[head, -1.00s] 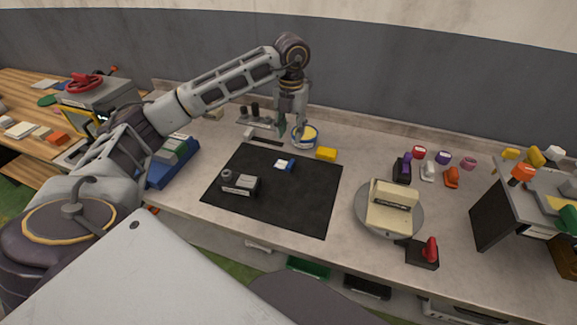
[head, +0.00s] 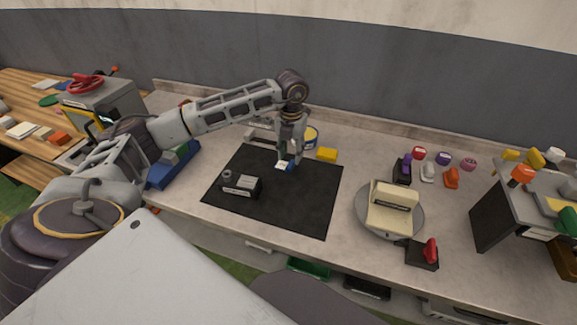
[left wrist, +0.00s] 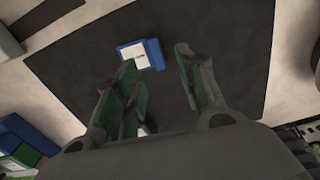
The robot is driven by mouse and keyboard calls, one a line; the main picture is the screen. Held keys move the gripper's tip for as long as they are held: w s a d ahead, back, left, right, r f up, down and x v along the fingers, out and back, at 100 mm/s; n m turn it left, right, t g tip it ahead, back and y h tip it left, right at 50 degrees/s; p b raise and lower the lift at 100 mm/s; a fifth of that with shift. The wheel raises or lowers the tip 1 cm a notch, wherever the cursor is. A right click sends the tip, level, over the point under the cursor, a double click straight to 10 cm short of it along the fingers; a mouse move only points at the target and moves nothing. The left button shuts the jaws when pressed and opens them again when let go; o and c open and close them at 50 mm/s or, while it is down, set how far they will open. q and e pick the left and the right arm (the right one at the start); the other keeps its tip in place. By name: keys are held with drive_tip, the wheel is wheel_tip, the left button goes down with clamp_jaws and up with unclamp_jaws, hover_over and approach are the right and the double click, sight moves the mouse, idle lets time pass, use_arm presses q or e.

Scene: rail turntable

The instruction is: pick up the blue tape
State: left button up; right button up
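The blue tape (head: 283,167) is a small flat blue block with a white label, lying on the black mat (head: 305,205) near its far edge. It also shows in the left wrist view (left wrist: 155,50), just beyond the fingertips. My left gripper (head: 291,160) points down above the tape and partly hides it in the head view. In the left wrist view the left gripper (left wrist: 155,68) has its two green-padded fingers apart, with nothing between them. I cannot tell the exact height above the tape. My right gripper is not in view.
A grey-and-black device (head: 241,185) sits on the mat's left side. A turntable (head: 376,222) with a cream block is to the right. The mat's front right is clear.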

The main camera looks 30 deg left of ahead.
sight(290, 165)
use_arm(q)
drive_tip(key=shift+f, duration=0.1)
drive_tip(key=shift+s+f, duration=0.1)
drive_tip(key=shift+f, duration=0.2)
wheel_tip(290, 165, down, 4)
drive_tip(key=shift+a+r+p, duration=0.1)
drive_tip(key=shift+r+p, duration=0.15)
drive_tip(key=shift+p, duration=0.1)
drive_tip(key=shift+f, duration=0.5)
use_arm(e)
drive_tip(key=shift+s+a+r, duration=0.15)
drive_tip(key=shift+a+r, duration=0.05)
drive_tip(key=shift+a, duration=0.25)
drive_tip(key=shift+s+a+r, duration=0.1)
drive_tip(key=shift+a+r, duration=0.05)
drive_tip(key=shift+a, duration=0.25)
